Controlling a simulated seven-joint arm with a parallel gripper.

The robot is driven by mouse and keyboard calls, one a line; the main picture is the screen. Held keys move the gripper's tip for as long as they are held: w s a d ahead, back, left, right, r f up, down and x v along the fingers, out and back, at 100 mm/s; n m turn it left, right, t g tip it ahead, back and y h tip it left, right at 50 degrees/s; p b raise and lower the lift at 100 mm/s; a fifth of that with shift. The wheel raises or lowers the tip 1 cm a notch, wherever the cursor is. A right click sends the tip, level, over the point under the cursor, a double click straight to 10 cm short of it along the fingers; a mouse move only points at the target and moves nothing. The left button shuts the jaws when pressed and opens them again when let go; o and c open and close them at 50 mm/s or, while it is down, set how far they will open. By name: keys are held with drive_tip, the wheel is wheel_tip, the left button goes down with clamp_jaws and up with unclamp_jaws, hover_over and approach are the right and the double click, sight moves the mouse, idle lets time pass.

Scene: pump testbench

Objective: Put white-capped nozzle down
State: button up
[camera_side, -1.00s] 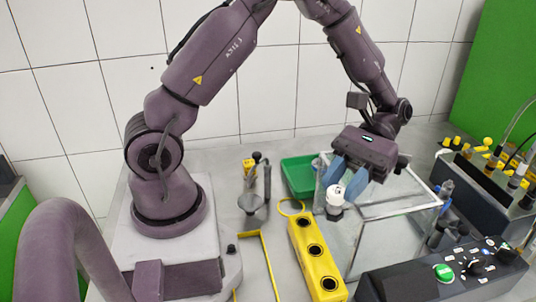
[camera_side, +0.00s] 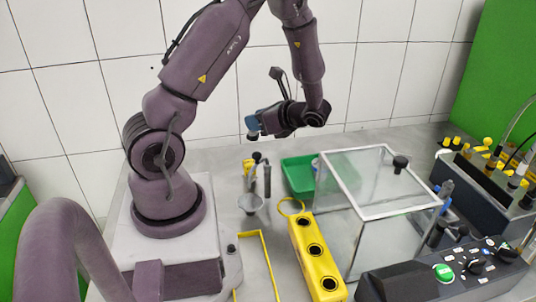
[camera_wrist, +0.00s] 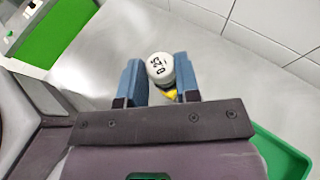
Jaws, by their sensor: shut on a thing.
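My gripper (camera_side: 252,124) is raised above the back of the table, turned so its blue fingers point left in the side view. In the wrist view my gripper (camera_wrist: 158,78) is shut on the white-capped nozzle (camera_wrist: 160,68). Its round white cap carries dark printing that looks like "0.25" and faces the camera, with a bit of yellow below it. In the side view the nozzle is mostly hidden by the fingers. The yellow block (camera_side: 303,232) with three dark holes stands on the table, well below and to the right of my gripper.
A glass box (camera_side: 345,211) with a black knob stands right of the block. A green tray (camera_side: 291,178) is behind the block. A stand with a funnel (camera_side: 250,203) and a yellow floor outline (camera_side: 266,262) are to the left. A control panel (camera_side: 400,284) is front right.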

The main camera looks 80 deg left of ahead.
drive_tip(key=shift+s+a+f+n+g+h, duration=0.15)
drive_tip(key=shift+s+a+f, duration=0.2)
drive_tip(key=shift+a, duration=0.2)
drive_tip(key=shift+s+a+f+n+g+h, duration=0.15)
drive_tip(key=shift+s+a+f, duration=0.15)
drive_tip(key=shift+a, duration=0.25)
drive_tip(key=w+a+f, duration=0.2)
drive_tip(key=a+f, duration=0.1)
drive_tip(key=w+a+f, duration=0.3)
drive_tip(key=a, duration=0.1)
drive_tip(key=w+a+f, duration=0.2)
drive_tip(key=a+f, duration=0.1)
drive_tip(key=a, duration=0.1)
drive_tip(key=shift+w+f, duration=0.25)
drive_tip(key=shift+w, duration=0.1)
drive_tip(key=shift+w+a+f, duration=0.15)
drive_tip(key=shift+f, duration=1.55)
drive_tip(key=shift+f, duration=0.15)
drive_tip(key=o, duration=0.9)
drive_tip(key=shift+o, duration=0.2)
